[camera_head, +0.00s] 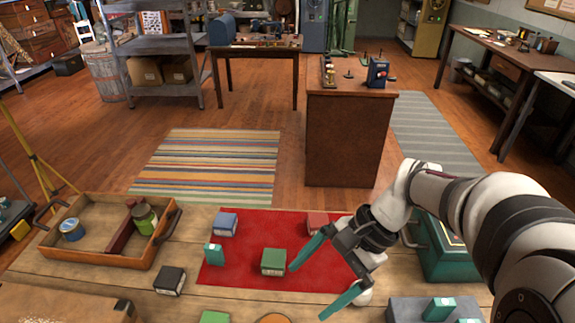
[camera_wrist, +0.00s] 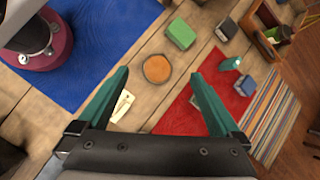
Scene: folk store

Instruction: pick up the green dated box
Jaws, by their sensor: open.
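In the head view a green box (camera_head: 273,262) with a pale printed label on its front edge sits on the red mat (camera_head: 240,277). The label is too small to read. Another green box (camera_head: 214,317) is cut off at the bottom edge; a plain green box also shows in the wrist view (camera_wrist: 181,34). My gripper (camera_head: 308,292) is open and empty, to the right of the labelled green box and apart from it. In the wrist view my open fingers (camera_wrist: 159,73) frame a round orange item (camera_wrist: 158,69), and the right finger covers part of the red mat.
On the mat are a blue box (camera_head: 224,226), a teal box (camera_head: 213,254) and a red box (camera_head: 317,222). A black box (camera_head: 170,281) lies left of the mat. A wooden tray (camera_head: 95,258) stands at left. A green case (camera_head: 445,262) is behind my arm.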

